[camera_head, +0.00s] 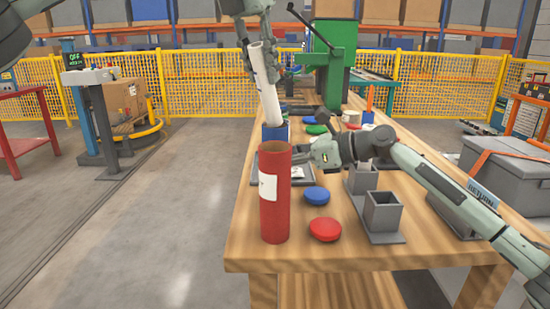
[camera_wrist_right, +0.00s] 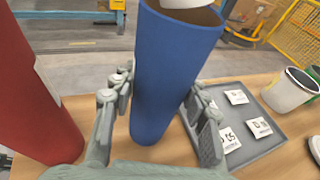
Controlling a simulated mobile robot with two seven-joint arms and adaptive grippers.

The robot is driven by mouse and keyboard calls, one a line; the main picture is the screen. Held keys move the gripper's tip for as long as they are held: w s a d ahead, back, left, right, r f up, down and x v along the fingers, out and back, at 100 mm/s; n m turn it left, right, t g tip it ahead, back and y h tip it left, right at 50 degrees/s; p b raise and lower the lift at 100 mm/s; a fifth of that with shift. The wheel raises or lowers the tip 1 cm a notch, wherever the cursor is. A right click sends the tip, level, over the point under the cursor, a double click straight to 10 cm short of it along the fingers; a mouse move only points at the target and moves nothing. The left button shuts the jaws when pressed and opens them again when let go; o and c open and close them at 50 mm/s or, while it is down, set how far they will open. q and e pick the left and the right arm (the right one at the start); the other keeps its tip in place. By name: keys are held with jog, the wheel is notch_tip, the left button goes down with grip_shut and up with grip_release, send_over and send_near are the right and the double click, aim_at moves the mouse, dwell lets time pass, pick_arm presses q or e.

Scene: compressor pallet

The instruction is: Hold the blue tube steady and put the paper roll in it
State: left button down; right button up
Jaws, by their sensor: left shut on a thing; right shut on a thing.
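The blue tube (camera_wrist_right: 168,75) stands upright between the fingers of my right gripper (camera_wrist_right: 156,92), which is shut on it. In the head view the tube (camera_head: 275,133) is mostly hidden behind the red tube. My left gripper (camera_head: 259,50) is shut on the white paper roll (camera_head: 266,85) near its upper part. The roll hangs slightly tilted, its lower end at the blue tube's mouth. In the right wrist view the roll's white end (camera_wrist_right: 186,3) shows at the tube's opening. I cannot tell how far inside it is.
A red tube (camera_head: 275,213) with a white label stands close in front on the wooden table (camera_head: 350,252). Blue (camera_head: 317,195) and red (camera_head: 325,229) caps lie beside it. Grey square holders (camera_head: 382,213) stand to the right. A grey tray (camera_wrist_right: 265,145) with labelled packets lies beside the blue tube.

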pick_arm(q)
notch_tip(320, 180, down, 2)
jog(key=c, duration=1.1)
grip_release()
jog(key=v, duration=1.2)
pick_arm(e)
jog(key=o, duration=1.2)
